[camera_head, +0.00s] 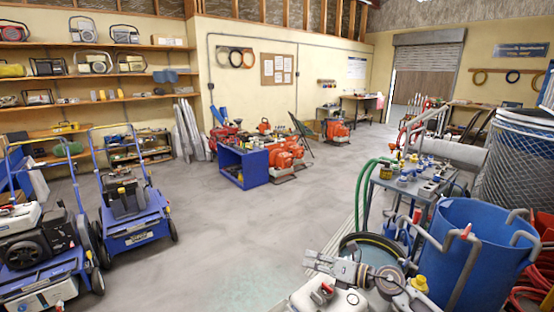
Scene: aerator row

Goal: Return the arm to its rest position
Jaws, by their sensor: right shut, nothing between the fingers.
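My right gripper (314,260) shows near the bottom of the head view, right of centre, pointing left. It is shut and empty. My right arm (390,280) reaches it from the lower right, in front of a dark round rim with green hose. My left arm and left gripper are not in view.
A metal cart (440,185) with small fittings and a blue barrel (468,245) stand close on the right. Blue wheeled machines (130,215) stand at left. A blue bench (243,168) with orange machines (287,152) is farther off. The middle floor (220,230) is clear.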

